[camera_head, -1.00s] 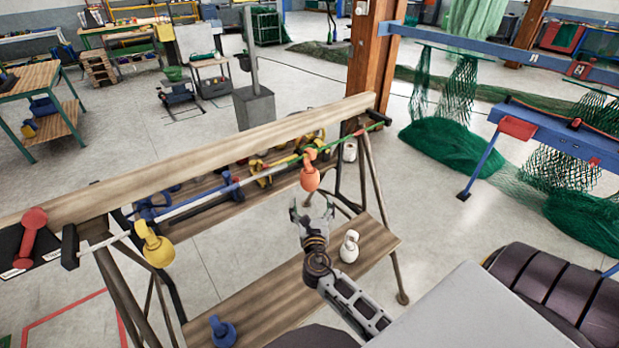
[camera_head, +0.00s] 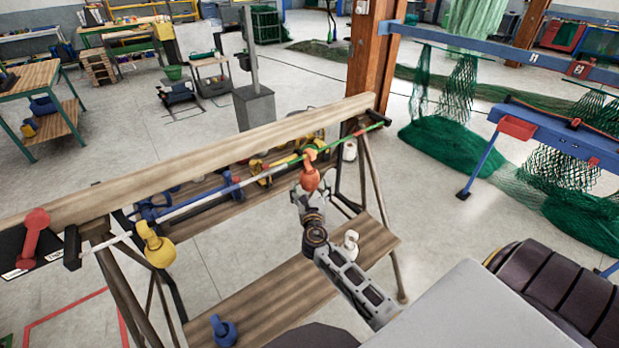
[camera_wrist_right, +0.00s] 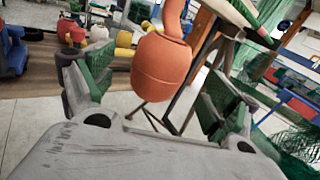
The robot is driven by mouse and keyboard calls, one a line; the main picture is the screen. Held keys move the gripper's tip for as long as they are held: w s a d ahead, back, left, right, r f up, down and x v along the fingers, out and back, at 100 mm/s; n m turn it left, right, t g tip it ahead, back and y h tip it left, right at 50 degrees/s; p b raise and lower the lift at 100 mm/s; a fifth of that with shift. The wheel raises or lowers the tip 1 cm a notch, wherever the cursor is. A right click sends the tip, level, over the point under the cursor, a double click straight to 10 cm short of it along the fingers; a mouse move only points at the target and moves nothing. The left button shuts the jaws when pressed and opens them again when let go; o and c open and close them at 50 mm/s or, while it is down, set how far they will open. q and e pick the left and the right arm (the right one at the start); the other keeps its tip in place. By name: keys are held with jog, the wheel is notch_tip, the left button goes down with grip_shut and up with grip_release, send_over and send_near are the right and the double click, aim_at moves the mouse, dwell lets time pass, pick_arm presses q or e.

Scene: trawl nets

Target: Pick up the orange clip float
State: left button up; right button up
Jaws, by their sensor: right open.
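The orange clip float (camera_head: 309,178) hangs from the green end section of the striped rod (camera_head: 331,143) on the wooden rack. In the right wrist view the float (camera_wrist_right: 161,68) hangs between the two open fingers of my right gripper (camera_wrist_right: 150,88), with gaps on both sides. In the head view my right gripper (camera_head: 311,190) is just below and around the float's lower part. My left gripper does not show in these frames.
A yellow float (camera_head: 158,248) hangs farther left on the rod. A red float (camera_head: 34,236) lies at the beam's left end. A white float (camera_head: 350,243) and a blue float (camera_head: 223,331) stand on the lower shelf (camera_head: 290,277). The wooden beam (camera_head: 210,157) runs just behind the rod.

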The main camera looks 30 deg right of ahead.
aim_at(309, 178)
dwell(0.4)
jog(key=shift+x, duration=1.4)
jog(key=shift+p+x, duration=0.3)
jog(key=shift+x, duration=0.9)
jog(key=shift+r, duration=0.1)
jog(key=c, duration=1.2)
